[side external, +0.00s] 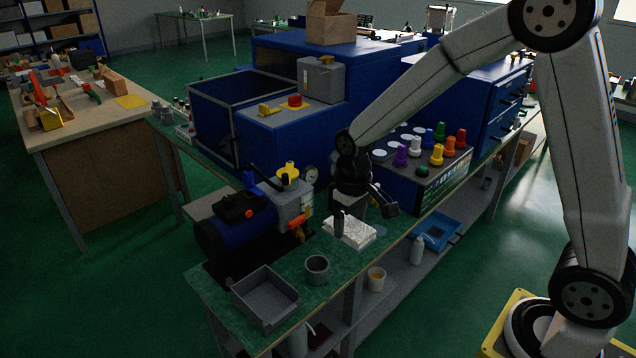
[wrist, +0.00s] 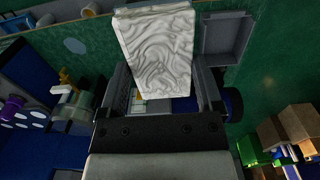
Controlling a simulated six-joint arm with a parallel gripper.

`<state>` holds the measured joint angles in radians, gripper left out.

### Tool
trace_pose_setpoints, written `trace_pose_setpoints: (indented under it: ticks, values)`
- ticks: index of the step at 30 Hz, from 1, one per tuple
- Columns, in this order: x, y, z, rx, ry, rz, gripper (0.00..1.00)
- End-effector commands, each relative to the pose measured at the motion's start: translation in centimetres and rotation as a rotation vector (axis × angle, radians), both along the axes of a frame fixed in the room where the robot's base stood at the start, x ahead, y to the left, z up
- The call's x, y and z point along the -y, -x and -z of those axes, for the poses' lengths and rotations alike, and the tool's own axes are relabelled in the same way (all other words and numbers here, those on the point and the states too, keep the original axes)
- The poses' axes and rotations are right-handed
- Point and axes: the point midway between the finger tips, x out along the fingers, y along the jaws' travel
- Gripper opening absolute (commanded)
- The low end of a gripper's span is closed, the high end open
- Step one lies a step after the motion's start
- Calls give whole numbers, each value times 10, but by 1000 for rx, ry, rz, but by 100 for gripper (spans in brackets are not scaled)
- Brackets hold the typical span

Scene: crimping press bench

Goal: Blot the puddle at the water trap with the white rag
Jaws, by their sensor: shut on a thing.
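The white rag (side external: 349,233) is a thick folded pad, just above or on the green bench top; I cannot tell if it touches. My gripper (side external: 352,215) points down and is shut on it. In the wrist view the rag (wrist: 157,48) extends beyond the fingers of my gripper (wrist: 163,92). A pale bluish round patch (wrist: 75,46), which looks like the puddle, lies on the bench left of the rag, apart from it. It shows faintly right of the rag in the side view (side external: 381,230). I cannot clearly make out the water trap.
A blue pump (side external: 238,222) with a gauge stands left of my gripper. A grey cup (side external: 317,269) and an open grey tray (side external: 264,299) stand toward the bench's front. A blue control box (side external: 425,172) with coloured knobs stands close on the right.

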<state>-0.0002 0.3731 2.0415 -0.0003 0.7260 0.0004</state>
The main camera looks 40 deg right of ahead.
Motion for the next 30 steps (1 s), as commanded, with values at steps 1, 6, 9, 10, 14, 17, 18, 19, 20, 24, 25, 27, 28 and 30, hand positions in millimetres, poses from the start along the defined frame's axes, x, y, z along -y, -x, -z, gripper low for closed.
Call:
trace_pose_setpoints:
  ticks: [1, 6, 9, 10, 14, 17, 18, 19, 20, 24, 25, 27, 28, 30]
  values:
    - [0, 0, -6, 2, 0, 0, 9]
    - [0, -1, -23, 4, 0, 0, 9]
    - [7, -5, -26, 0, 0, 22, 9]
    - [10, -7, -26, 0, 0, 32, 9]
    - [25, -16, -27, 0, 0, 77, 9]
    - [40, -24, -27, -1, 0, 119, 9]
    - [47, -28, -27, 0, 0, 139, 9]
    - [53, -31, -28, 0, 0, 155, 9]
    - [59, -34, -28, 0, 0, 173, 9]
    - [97, -48, -28, 0, 0, 270, 9]
    - [107, -51, -28, 0, 0, 295, 9]
    - [131, -56, -28, 0, 0, 355, 9]
    - [142, -58, -28, 0, 0, 380, 9]
    - [166, -62, -28, 0, 0, 436, 9]
